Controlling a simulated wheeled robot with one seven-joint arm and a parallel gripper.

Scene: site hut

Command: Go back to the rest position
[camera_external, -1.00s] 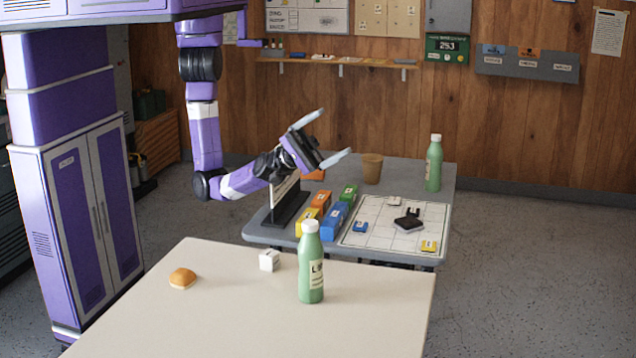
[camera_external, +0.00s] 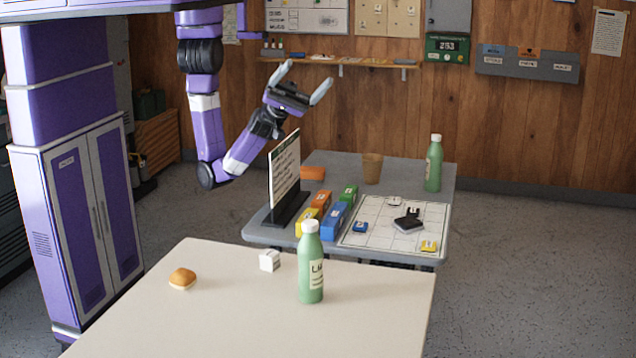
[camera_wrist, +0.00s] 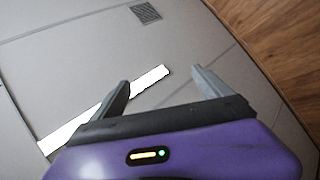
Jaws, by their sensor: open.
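My gripper (camera_external: 303,82) is open and empty, raised above and behind the upright sign board on the grey table, with its fingers pointing up and to the right. In the wrist view my gripper (camera_wrist: 165,88) shows two spread fingers with nothing between them. Beyond them that view shows a pale panelled surface with a bright white strip (camera_wrist: 140,88) and a small dark grille (camera_wrist: 146,12).
The grey table (camera_external: 440,180) holds the sign board (camera_external: 285,172), coloured blocks (camera_external: 335,221), a gridded sheet (camera_external: 385,240), a brown cup (camera_external: 372,168) and a green bottle (camera_external: 433,165). The cream table (camera_external: 220,320) in front holds a bun (camera_external: 182,278), a white box (camera_external: 269,260) and another green bottle (camera_external: 311,270).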

